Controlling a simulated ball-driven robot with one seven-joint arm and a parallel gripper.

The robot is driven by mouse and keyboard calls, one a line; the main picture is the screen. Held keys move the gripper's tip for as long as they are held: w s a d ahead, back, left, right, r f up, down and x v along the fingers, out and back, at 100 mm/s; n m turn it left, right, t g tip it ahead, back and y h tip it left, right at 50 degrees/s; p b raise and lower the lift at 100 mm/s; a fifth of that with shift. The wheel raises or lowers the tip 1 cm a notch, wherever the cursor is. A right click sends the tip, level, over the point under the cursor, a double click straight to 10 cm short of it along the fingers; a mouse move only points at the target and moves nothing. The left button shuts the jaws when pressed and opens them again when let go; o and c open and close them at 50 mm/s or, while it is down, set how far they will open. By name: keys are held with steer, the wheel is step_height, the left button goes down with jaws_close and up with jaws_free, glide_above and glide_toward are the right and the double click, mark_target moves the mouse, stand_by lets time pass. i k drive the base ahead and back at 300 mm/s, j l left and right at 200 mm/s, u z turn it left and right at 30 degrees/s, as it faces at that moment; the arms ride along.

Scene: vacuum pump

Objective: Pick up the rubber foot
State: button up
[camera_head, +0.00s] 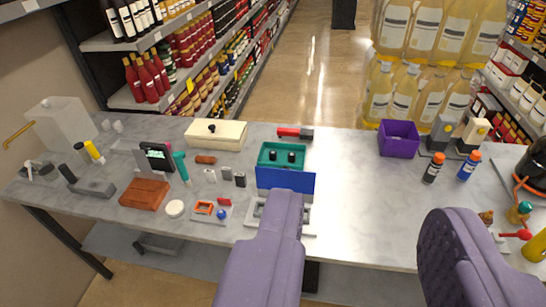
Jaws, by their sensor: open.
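My gripper (362,208) is open, its two purple fingers wide apart at the front edge of the grey marbled table (350,190), with nothing between them. The left finger reaches up just in front of a blue box (286,180) with a teal top (270,155). Two small black round pieces (291,155) stand on the teal top; they may be rubber feet, but they are too small to tell. A pale grey frame-like part (308,215) lies partly hidden behind the left finger. No other thing is clearly a rubber foot.
Left of the blue box lie a cream box (216,134), a brown block (144,194), a small screen device (157,157) and several small parts. A purple bin (399,138) and two bottles (432,172) stand on the right. The table between blue box and bin is clear.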

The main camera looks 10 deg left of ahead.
mark_target(272, 154)
steer(key=i+j+z, duration=0.7)
steer(key=i+j, duration=0.3)
steer(key=i+j+z, duration=0.35)
steer(key=j, duration=0.3)
